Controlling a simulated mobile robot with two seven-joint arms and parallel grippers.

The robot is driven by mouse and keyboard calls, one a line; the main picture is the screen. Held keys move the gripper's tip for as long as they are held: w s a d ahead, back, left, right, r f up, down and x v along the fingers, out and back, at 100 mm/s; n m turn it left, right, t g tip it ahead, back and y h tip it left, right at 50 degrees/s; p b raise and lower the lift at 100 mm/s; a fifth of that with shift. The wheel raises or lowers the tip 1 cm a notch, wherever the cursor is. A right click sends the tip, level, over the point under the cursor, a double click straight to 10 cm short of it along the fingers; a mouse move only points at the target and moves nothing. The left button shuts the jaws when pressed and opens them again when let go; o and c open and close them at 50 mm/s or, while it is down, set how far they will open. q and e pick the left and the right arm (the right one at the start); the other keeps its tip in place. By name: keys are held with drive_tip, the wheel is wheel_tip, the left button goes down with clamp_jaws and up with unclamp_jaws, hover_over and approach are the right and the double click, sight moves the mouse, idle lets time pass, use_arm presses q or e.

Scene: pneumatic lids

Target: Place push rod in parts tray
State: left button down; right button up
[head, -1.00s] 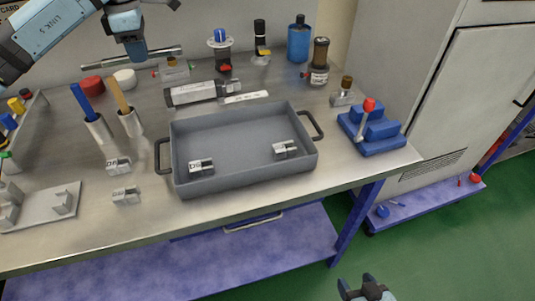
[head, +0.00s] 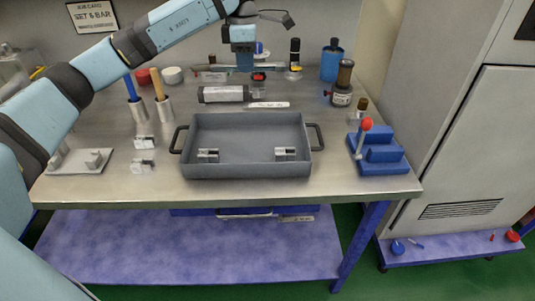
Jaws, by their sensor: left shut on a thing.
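The push rod (head: 213,68) is a thin grey metal bar. It lies level in my left gripper (head: 243,68), above the back of the bench, partly hidden by the gripper. My left gripper points down and is shut on the rod. The parts tray (head: 247,172) is a grey open tray with two black side handles, nearer the front of the bench. Two small labelled metal blocks, a left one (head: 207,156) and a right one (head: 285,154), sit in it, and the rest of its floor is bare. My right gripper is out of view.
Behind the tray lie a labelled grey cylinder (head: 222,94) and a white label strip (head: 268,105). Bottles (head: 332,62) and fittings stand at the back. A blue lever fixture (head: 381,155) is on the right. Two metal blocks (head: 143,142) and tool holders are on the left.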

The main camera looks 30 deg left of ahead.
use_arm(q)
drive_tip(key=shift+d, duration=0.65)
hover_over(254, 137)
wheel_tip(254, 137, down, 15)
drive_tip(key=shift+r+b, duration=0.15)
drive_tip(key=shift+b, duration=0.15)
drive_tip(key=shift+a+f, duration=0.1)
drive_tip(key=shift+f, duration=2.65)
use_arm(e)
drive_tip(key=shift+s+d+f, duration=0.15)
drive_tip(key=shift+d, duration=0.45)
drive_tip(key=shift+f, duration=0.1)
use_arm(q)
drive_tip(key=c, duration=1.1)
unclamp_jaws()
drive_tip(key=shift+f, duration=0.1)
drive_tip(key=shift+o, duration=0.2)
